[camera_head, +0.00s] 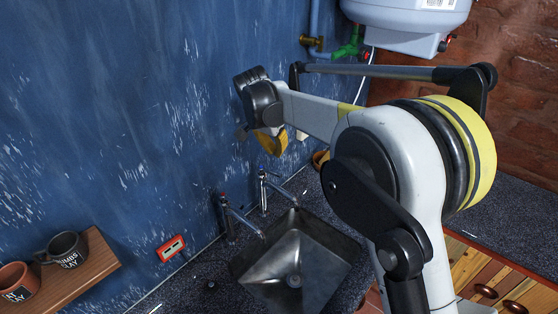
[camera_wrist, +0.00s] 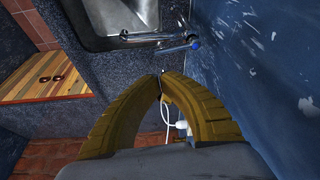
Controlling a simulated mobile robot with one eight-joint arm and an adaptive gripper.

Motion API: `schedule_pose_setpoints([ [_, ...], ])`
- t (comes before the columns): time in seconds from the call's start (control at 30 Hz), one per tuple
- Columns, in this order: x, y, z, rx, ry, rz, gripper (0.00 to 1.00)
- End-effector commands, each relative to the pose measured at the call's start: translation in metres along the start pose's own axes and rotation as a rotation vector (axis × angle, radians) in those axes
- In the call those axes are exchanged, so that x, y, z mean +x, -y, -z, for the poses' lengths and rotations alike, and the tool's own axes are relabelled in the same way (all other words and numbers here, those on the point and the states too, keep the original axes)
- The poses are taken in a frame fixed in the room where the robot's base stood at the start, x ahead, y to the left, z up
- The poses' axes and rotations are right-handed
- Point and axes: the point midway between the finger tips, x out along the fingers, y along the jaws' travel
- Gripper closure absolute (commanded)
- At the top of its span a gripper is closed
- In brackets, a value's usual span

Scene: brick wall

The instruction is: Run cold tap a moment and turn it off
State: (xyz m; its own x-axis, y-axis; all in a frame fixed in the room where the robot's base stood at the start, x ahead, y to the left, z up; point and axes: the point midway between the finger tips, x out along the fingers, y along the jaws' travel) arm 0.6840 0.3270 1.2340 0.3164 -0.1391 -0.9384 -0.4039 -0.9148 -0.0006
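Two metal taps stand behind the steel sink (camera_head: 284,262) along the blue wall. The nearer tap (camera_head: 229,215) has a red mark on top; the farther tap (camera_head: 263,190) is the other one. In the wrist view a tap with a blue mark (camera_wrist: 194,46) shows near the sink's edge, beyond my fingertips. No running water can be made out from either tap. My gripper (camera_wrist: 161,76) has its yellow fingers brought together at the tips, with nothing seen between them. In the head view my gripper (camera_head: 274,146) hangs near the wall, above the taps and apart from them.
A red-framed box (camera_head: 171,248) is on the wall left of the taps. A wooden shelf (camera_head: 80,275) with two mugs is at the lower left. A white water heater (camera_head: 408,22) with pipes hangs at the top. Dark counter (camera_head: 510,210) surrounds the sink.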

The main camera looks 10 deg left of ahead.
Motion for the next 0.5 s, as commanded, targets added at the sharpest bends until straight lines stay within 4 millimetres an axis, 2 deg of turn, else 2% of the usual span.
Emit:
schedule_pose_setpoints([
  [0.1, -0.01, 0.0, 0.002, 0.001, 0.0, 0.0, 1.0],
  [0.17, -0.008, 0.001, 0.013, 0.004, 0.0, -0.002, 1.0],
  [0.3, 0.007, 0.003, 0.043, 0.009, 0.0, -0.004, 1.0],
  [0.5, 0.027, 0.003, 0.048, 0.008, 0.0, -0.004, 1.0],
])
